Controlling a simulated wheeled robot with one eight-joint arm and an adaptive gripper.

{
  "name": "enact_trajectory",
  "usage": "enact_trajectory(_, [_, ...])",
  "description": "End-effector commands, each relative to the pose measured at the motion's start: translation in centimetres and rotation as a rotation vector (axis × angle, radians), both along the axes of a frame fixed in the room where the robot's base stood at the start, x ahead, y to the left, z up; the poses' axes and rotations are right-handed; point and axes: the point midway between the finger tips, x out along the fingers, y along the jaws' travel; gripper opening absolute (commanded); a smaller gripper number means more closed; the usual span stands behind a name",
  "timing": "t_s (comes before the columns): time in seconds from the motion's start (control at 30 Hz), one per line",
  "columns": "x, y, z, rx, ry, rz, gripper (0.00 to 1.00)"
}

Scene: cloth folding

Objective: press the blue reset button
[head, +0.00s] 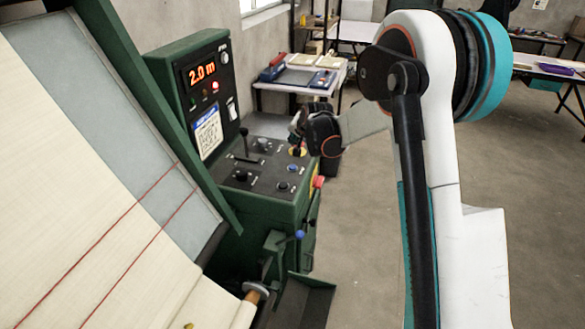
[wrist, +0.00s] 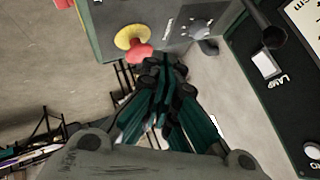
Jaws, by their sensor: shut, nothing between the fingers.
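The green machine's black control panel (head: 262,172) carries several small knobs and buttons. A small bluish button (head: 283,186) sits near its front right edge; I cannot read its label. It cannot be seen in the wrist view. My gripper (head: 299,128) is over the far right part of the panel, beyond the bluish button and close to a red and yellow mushroom button (head: 297,151). In the wrist view my gripper (wrist: 168,70) has its dark fingers together and empty, beside the red mushroom button (wrist: 137,47). I cannot tell whether they touch.
An upright display box (head: 198,85) reads 2.0 m. A black lever (head: 243,143) stands on the panel. A lever with a blue knob (head: 299,234) is below the panel front. Cream cloth (head: 70,190) lies at the left.

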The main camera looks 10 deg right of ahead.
Motion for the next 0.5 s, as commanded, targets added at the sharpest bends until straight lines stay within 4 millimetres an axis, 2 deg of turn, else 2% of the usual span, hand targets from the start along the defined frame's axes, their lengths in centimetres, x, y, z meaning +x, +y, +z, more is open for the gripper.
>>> enact_trajectory(0.5, [0.0,0.0,-6.5,0.0,0.0,0.0,0.0])
